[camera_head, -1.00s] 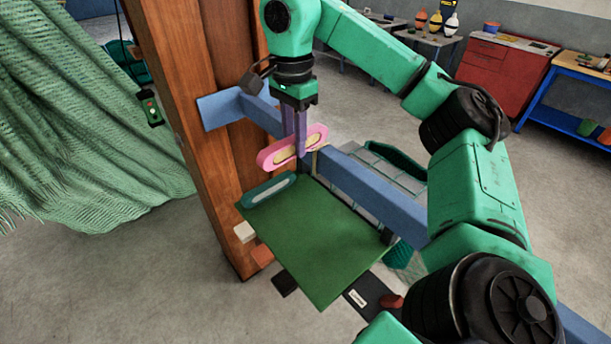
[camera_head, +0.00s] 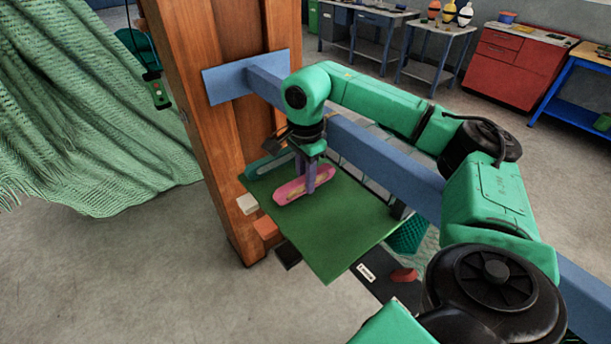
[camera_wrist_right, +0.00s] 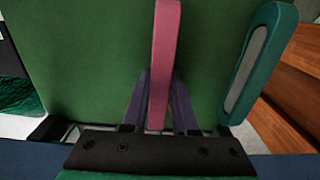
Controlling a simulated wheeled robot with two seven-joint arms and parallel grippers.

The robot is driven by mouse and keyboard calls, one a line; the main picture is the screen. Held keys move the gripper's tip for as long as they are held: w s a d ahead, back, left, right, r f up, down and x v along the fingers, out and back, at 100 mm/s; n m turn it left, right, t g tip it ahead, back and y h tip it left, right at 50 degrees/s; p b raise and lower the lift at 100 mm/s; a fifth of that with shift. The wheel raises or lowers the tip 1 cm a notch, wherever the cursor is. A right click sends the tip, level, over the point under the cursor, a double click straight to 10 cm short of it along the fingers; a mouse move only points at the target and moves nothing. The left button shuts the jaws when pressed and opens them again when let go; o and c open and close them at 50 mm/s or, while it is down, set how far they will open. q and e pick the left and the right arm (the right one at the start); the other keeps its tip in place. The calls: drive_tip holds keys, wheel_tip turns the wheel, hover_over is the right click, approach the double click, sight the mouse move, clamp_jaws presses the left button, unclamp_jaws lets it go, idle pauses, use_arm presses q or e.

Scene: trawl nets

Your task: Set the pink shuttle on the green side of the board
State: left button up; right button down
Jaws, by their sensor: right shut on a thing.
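The pink shuttle (camera_head: 304,186) is at the back part of the green board (camera_head: 330,235), low over or touching its surface; I cannot tell which. My right gripper (camera_head: 308,178) is shut on the shuttle from above. In the right wrist view the pink shuttle (camera_wrist_right: 165,65) stands edge-on between the purple fingers (camera_wrist_right: 158,105), with the green board (camera_wrist_right: 80,60) behind it. A teal shuttle (camera_head: 270,165) with a grey middle lies at the board's back left edge, left of the pink one. My left gripper is not in view.
A blue beam (camera_head: 370,145) runs behind the board from a wooden post (camera_head: 225,130). Small white (camera_head: 247,203) and orange (camera_head: 265,228) blocks sit by the board's left edge. A green net (camera_head: 90,130) hangs at left. The board's front half is clear.

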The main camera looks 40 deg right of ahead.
drive_tip(key=shift+w+f, duration=0.1)
drive_tip(key=shift+f, duration=0.15)
drive_tip(key=c, duration=0.7)
unclamp_jaws()
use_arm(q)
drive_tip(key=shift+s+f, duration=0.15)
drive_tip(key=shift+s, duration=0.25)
